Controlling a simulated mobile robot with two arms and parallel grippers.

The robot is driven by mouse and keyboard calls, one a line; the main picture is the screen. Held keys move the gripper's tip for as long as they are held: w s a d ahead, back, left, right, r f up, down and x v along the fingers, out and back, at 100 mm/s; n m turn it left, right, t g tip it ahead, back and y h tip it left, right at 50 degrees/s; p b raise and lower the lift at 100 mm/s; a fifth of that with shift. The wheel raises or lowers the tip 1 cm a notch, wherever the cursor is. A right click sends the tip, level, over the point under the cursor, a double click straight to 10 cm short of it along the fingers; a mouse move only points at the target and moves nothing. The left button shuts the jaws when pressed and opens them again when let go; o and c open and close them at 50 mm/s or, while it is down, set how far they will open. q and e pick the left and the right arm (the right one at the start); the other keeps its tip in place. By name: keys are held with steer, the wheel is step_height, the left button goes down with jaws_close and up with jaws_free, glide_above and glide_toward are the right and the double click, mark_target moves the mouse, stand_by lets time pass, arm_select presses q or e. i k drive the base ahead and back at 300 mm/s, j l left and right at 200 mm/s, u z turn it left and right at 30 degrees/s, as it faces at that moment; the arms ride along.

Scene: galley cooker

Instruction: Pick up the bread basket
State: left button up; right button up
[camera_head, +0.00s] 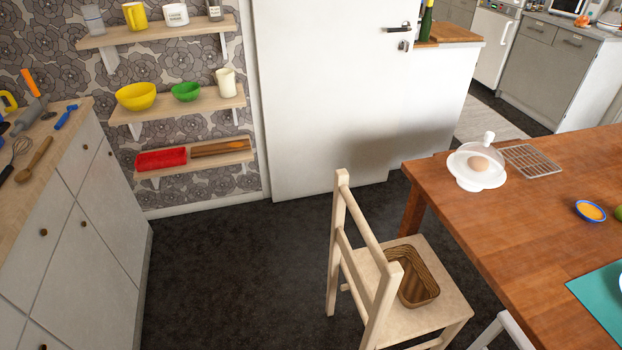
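The bread basket (421,287) is a brown woven basket with an open top. It sits on the seat of a pale wooden chair (447,302), beside the wooden table. The chair's backrest stands on the left of the basket and hides part of its left side. The basket looks empty, though its inside is partly hidden. Neither of my grippers shows in the head view.
The wooden table (470,219) fills the right, with a glass-domed dish (475,166) and a wire rack (531,160). A counter with drawers (95,235) stands at the left. Dark floor (232,275) between counter and chair is clear. A white door (320,90) is behind.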

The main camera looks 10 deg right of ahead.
mark_target(418, 288)
steer(key=z, duration=1.2)
steer(key=k, duration=0.5)
